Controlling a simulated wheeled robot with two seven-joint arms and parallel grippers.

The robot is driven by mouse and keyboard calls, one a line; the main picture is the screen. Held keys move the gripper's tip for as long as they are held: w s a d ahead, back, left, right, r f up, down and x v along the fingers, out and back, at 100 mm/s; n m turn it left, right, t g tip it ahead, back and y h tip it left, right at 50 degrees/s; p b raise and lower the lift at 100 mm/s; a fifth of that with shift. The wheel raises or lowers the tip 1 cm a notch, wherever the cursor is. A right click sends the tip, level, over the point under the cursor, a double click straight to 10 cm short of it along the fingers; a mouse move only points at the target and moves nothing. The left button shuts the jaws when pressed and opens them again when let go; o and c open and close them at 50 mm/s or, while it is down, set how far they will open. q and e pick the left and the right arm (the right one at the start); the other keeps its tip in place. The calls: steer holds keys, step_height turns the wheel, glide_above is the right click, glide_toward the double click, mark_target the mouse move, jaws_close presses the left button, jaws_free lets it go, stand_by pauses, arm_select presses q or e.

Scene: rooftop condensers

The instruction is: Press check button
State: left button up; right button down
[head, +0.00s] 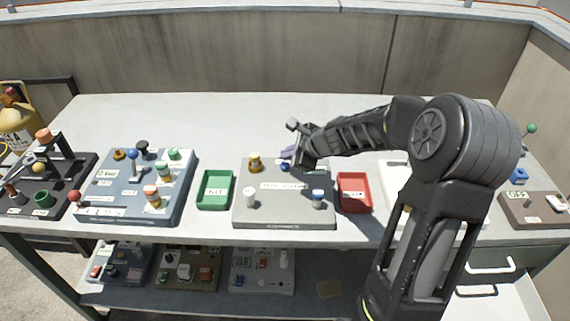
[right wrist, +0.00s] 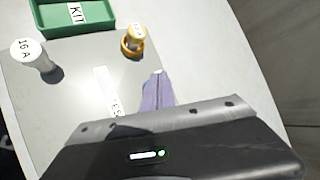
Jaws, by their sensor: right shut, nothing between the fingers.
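No button with a readable "check" label shows, so I cannot tell which part is the check button. My right gripper (head: 286,153) is shut and empty over the back middle of a grey panel (head: 250,212). Its narrow purple fingers also show in the right wrist view (right wrist: 157,92), to the right of a brass-collared round part (right wrist: 133,42). That part stands upright on the panel and shows in the head view (head: 255,162). Whether the fingertips touch the panel is unclear. My arm hides part of the panel's back right. My left gripper is out of view.
A white 16A part (right wrist: 30,54) and a blue-topped part (head: 318,197) stand on the panel. A green KIT tray (head: 215,204) and a red tray (head: 355,207) flank it. A blue-grey panel (head: 112,190) stands left. Several units sit on the lower shelf.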

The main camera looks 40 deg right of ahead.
mark_target(288, 166)
stand_by(0.5)
steer(key=shift+f+b, duration=0.45)
steer(key=shift+f+b, duration=0.6)
steer(key=shift+b, duration=0.05)
stand_by(0.7)
steer(key=shift+r+p, duration=1)
steer(key=shift+r, duration=0.05)
step_height(288, 166, up, 5)
steer(key=p, duration=0.4)
steer(key=shift+p, duration=0.4)
stand_by(0.6)
